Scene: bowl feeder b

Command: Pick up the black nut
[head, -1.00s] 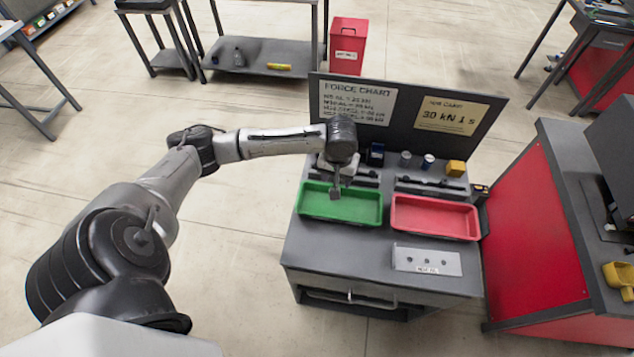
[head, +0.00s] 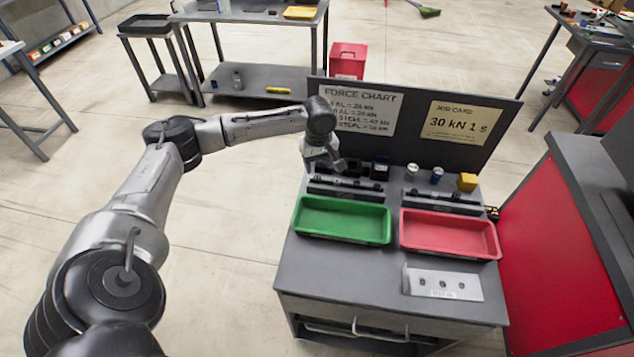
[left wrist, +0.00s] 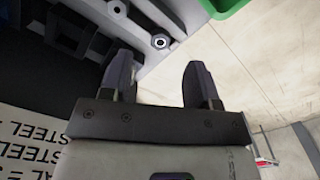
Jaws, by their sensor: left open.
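A small nut-like ring (left wrist: 160,41) with a dark centre sits on a grey strip in the left wrist view. It lies beyond the fingers, between their tips in the picture, and touches neither. Its rim looks pale there, so I cannot tell whether it is the black nut. My left gripper (left wrist: 158,68) is open with nothing between its fingers. In the head view my left gripper (head: 334,160) hangs over the back left of the bench, behind the green tray (head: 342,236), near the left rack (head: 346,192). No black nut can be picked out there. My right gripper is not in view.
A red tray (head: 450,251) stands right of the green one, with a holed grey plate (head: 443,284) in front. Small cans and a yellow block (head: 467,182) stand at the back right. The upright chart board (head: 412,112) closes off the back, near my left gripper.

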